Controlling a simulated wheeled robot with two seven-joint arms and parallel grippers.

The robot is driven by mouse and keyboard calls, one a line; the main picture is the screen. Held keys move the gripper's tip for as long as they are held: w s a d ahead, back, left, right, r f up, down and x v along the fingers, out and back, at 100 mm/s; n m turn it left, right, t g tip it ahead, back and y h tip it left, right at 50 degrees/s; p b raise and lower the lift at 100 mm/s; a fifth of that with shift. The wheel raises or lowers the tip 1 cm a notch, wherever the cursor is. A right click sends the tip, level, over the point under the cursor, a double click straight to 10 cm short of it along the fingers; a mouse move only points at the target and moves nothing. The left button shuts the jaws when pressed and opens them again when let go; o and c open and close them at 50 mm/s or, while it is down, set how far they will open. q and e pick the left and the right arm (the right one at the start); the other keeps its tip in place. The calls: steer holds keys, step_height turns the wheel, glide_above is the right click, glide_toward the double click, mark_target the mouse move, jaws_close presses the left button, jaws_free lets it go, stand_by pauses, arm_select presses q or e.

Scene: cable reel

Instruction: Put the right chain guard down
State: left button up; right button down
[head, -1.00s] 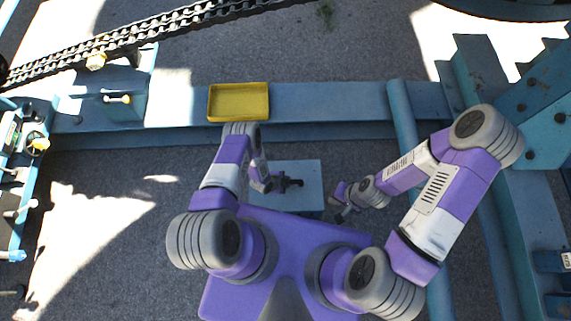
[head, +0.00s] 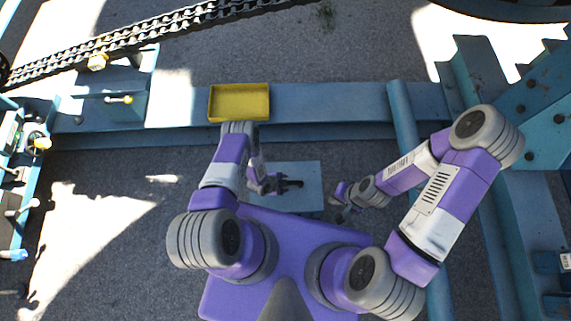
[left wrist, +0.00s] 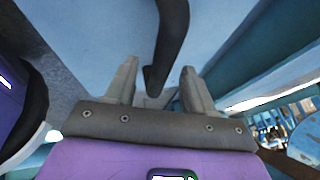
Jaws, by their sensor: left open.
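A dark handle-like piece (head: 291,184) shows over a light-blue plate or box (head: 308,205) in front of my base. My left gripper (head: 273,186) is at this dark piece. In the left wrist view its fingers (left wrist: 157,90) stand apart, with a dark curved bar (left wrist: 167,48) reaching down between them; I cannot tell whether they touch it. My right gripper (head: 343,211) is low, right of the light-blue plate, and its fingers are too small to read. No part is clearly recognisable as the right chain guard.
A yellow tray (head: 239,117) sits on the blue cross beam (head: 330,102) ahead. A chain (head: 150,33) runs across the upper left. A blue pipe (head: 402,120) and blue framework stand at the right. Grey ground is open beyond the beam.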

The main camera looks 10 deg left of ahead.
arm_select(q)
step_height(320, 180, up, 19)
steer(key=s+a+n+g+p, duration=0.1)
steer(key=s+a+n+p, duration=0.25)
steer(key=n, duration=0.55)
steer(key=s+d+r+n+g, duration=0.1)
steer(key=s+d+r+n, duration=0.1)
steer(key=r+n, duration=0.2)
steer(key=s+d+r+n+g, duration=0.1)
steer(key=s+d+r+n, duration=0.1)
steer(key=r+n, duration=0.3)
step_height(320, 180, up, 4)
steer(key=shift+s+d+g, duration=0.2)
steer(key=shift+s+g, duration=0.2)
steer(key=shift+s, duration=0.4)
